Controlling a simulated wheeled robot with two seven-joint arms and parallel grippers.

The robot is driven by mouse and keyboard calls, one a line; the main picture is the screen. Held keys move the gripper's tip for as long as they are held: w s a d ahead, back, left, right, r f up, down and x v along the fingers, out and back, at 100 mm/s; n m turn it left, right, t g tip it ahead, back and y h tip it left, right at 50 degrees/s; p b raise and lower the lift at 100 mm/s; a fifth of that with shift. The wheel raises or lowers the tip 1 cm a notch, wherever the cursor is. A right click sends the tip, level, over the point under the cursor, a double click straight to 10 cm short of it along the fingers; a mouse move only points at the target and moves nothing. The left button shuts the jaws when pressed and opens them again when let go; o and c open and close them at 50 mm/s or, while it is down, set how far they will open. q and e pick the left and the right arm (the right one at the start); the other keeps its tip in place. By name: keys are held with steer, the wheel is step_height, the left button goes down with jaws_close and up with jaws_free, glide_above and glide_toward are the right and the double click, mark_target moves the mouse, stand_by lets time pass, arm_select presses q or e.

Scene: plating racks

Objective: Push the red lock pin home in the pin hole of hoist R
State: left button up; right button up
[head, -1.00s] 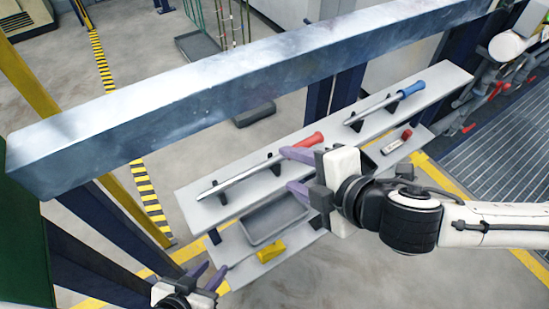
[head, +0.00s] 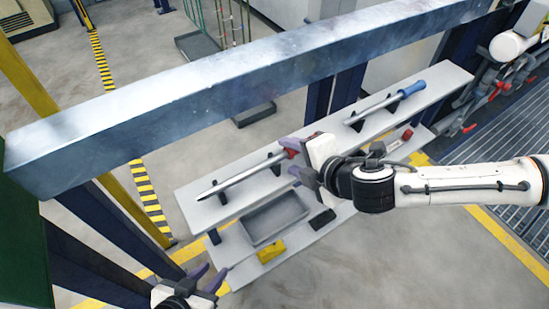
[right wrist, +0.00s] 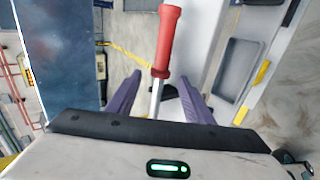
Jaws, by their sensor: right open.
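A rod with a red handle (head: 290,150) lies across black holders on the upper grey shelf in the head view, its shaft pointing left. My right gripper (head: 294,158) is open at the handle and hides part of it. In the right wrist view the red handle (right wrist: 167,42) and shaft show between the two open purple fingers (right wrist: 160,80); I cannot tell whether they touch it. My left gripper (head: 211,272) is open and empty at the bottom of the head view. I cannot identify a separate red lock pin, the pin hole or hoist R.
A blue-handled rod (head: 410,90) lies farther right on the shelf. Below are a grey tray (head: 247,238), a yellow block (head: 270,250), a black block (head: 322,218) and a small red item (head: 407,134). A large steel beam (head: 230,95) crosses behind.

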steer(key=shift+w+a+f, duration=0.3)
steer(key=shift+w+f, duration=0.05)
steer(key=shift+w, duration=0.05)
jaws_close()
steer(key=shift+r, duration=0.15)
